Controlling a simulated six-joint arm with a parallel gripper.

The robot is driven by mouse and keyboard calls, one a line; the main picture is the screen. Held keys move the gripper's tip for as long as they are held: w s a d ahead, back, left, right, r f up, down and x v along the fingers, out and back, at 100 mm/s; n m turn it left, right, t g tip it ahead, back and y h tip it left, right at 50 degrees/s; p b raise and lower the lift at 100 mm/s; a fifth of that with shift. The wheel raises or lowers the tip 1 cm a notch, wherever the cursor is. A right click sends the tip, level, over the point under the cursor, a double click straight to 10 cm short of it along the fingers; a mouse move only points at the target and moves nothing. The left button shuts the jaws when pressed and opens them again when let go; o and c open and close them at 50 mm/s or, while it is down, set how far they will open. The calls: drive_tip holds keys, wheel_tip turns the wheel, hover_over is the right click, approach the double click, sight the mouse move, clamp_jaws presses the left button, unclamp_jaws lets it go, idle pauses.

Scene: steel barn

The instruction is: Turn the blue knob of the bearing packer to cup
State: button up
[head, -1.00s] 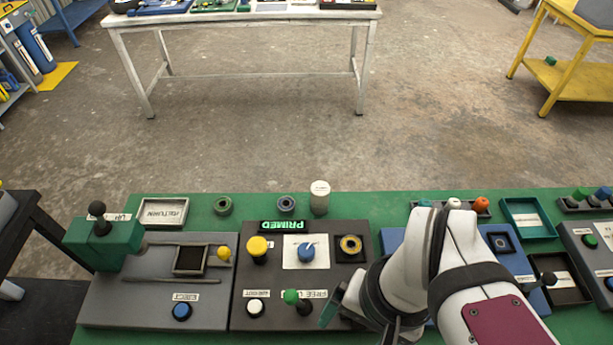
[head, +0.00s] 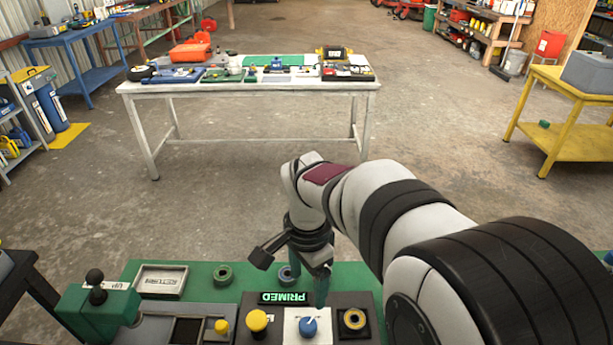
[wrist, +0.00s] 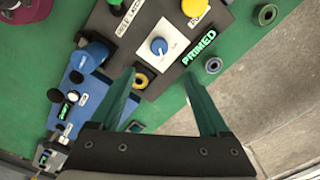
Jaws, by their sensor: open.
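The blue knob (head: 308,327) sits on a white plate on the dark bearing packer (head: 254,340). It bears a white pointer mark; the plate's lettering is too small to read. The knob also shows in the wrist view (wrist: 158,46). A lit green sign (head: 285,297) on the packer reads PRIMED. My gripper (head: 308,282) is open, with green fingers pointing down above the packer's back edge. In the wrist view the fingertips (wrist: 158,75) are spread, with the knob showing beyond the gap between them. The gripper appears apart from the knob and holds nothing.
Green (head: 223,273) and blue-grey (head: 289,274) rings lie behind the packer. A green lever housing (head: 97,304) stands at left. My arm covers the bench's right side.

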sight(307, 324)
wheel_tip(307, 324, down, 16)
drive_tip(key=shift+r, duration=0.25)
drive_tip(key=shift+c, duration=0.3)
clamp_jaws()
